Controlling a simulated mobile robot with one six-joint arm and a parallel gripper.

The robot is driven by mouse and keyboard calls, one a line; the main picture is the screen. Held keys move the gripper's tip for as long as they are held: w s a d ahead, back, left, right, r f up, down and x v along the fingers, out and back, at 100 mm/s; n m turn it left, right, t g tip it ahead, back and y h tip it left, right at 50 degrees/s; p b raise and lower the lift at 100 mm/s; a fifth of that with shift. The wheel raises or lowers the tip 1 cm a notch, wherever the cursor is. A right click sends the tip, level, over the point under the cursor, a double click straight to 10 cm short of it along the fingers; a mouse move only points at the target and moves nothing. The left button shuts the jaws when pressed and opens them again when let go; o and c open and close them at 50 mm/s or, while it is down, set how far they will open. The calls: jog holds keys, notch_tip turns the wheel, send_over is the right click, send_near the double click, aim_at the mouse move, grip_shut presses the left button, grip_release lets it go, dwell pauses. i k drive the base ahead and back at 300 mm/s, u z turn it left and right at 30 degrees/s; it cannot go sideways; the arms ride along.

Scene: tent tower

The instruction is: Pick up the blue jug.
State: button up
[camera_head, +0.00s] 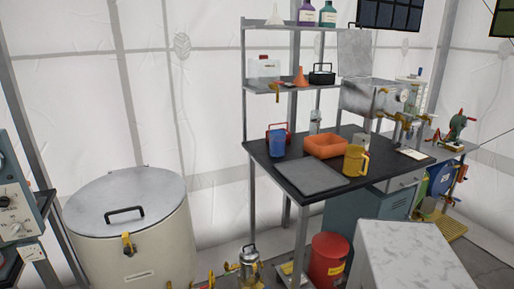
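A blue jug-like vessel (278,146) stands on the black tabletop (292,165) at its left back corner. A red handle-like part shows at its upper left; I cannot tell whether it belongs to the vessel or to something behind it. My gripper is not in view.
An orange bin (325,146) and a yellow jug (354,161) stand to its right. A grey flat plate (311,177) lies in front. A shelf (270,88) rises behind. A large lidded drum (135,235) stands left and a pale marbled block (408,255) front right.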

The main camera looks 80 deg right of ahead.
aim_at(277, 137)
jog(key=u, duration=0.9)
jog(key=k, duration=2.25)
jog(key=z, duration=0.85)
